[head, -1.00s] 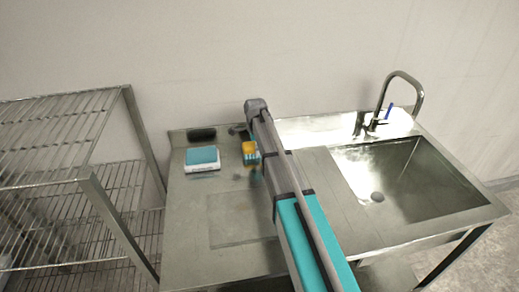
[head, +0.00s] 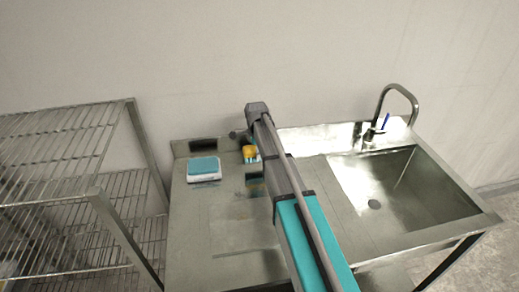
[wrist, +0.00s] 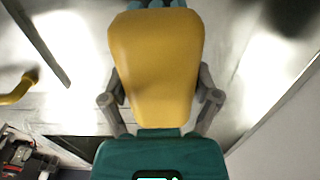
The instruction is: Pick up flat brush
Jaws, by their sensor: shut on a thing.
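The flat brush, as far as I can tell, is the wide yellow piece (wrist: 155,65) in the wrist view. Pale blue tips show beyond it at the top edge. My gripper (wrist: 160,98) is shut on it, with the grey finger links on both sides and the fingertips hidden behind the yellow. In the head view the yellow piece (head: 249,151) is small, beside the end of my arm over the left worktop, with blue and white below it. I cannot tell how high above the worktop it hangs.
A white scale with a blue top (head: 204,169) stands on the steel worktop (head: 195,230), left of the brush. A sink (head: 400,190) with a tap (head: 413,100) is on the right. A wire shelf (head: 60,150) stands at the left.

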